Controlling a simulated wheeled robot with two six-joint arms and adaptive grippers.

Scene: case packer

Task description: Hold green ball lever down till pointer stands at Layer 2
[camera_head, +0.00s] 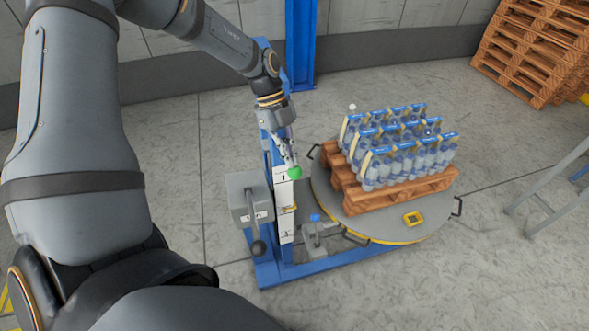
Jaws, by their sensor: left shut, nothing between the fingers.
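The green ball (295,173) of the lever shows in front of the blue post, near the top of a white scale board (286,226). My left gripper (289,164) reaches down from above with its fingers shut and empty. Its tips are at the upper side of the ball and appear to touch it. A small yellow pointer (289,208) stands about midway down the board. The board's marks are too small to read surely, so I cannot tell exactly which layer it stands at. The rest of the lever is mostly hidden. My right gripper is out of view.
A grey box with a black-knobbed handle (247,205) stands left of the board. A round turntable (380,226) on the right bears a wooden pallet (397,195) with bottle packs (400,150). Stacked pallets (535,45) are at back right.

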